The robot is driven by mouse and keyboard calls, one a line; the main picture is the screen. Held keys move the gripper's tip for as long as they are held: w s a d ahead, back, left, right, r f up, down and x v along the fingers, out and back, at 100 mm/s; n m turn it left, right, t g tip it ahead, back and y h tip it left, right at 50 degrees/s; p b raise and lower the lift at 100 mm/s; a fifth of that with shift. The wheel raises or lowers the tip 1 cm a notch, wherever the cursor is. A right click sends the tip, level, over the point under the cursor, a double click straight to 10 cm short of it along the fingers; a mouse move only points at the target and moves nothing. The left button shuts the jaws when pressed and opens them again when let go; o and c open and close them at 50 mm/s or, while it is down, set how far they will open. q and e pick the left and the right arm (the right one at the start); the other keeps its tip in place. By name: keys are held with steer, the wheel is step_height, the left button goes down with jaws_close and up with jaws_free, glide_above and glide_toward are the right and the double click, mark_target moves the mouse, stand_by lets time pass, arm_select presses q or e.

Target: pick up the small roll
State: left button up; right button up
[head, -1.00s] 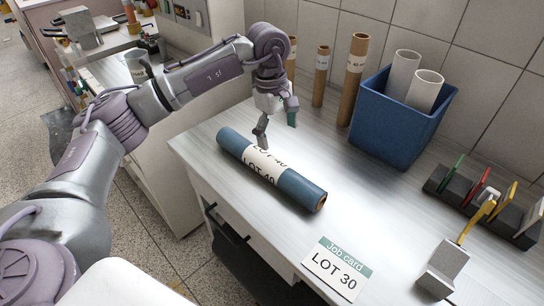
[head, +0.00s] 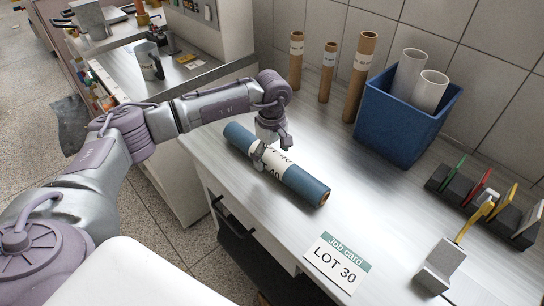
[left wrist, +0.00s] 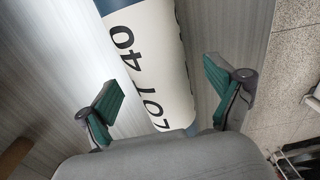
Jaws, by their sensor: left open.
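A dark blue roll with a white "LOT 40" band (head: 303,184) lies on its side on the pale worktop. Three brown cardboard rolls stand upright behind it: a left one (head: 296,62), a shorter middle one (head: 327,75) and a tall right one (head: 361,80). My left gripper (head: 272,152) is open over the banded middle of the blue roll, pointing down. In the left wrist view, its green-padded fingers (left wrist: 163,90) are spread on either side of the banded roll (left wrist: 152,60), with gaps between pads and roll. My right gripper is not in view.
A blue bin (head: 400,127) with two white tubes stands at the back. A "LOT 30" job card (head: 337,262) lies near the front edge. A grey holder (head: 440,267) and a dark rack (head: 480,205) are at the right. The worktop middle is clear.

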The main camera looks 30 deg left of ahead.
arm_select(q)
steer(key=shift+f, duration=0.85)
steer(key=shift+w+r, duration=0.1)
steer(key=c, duration=1.8)
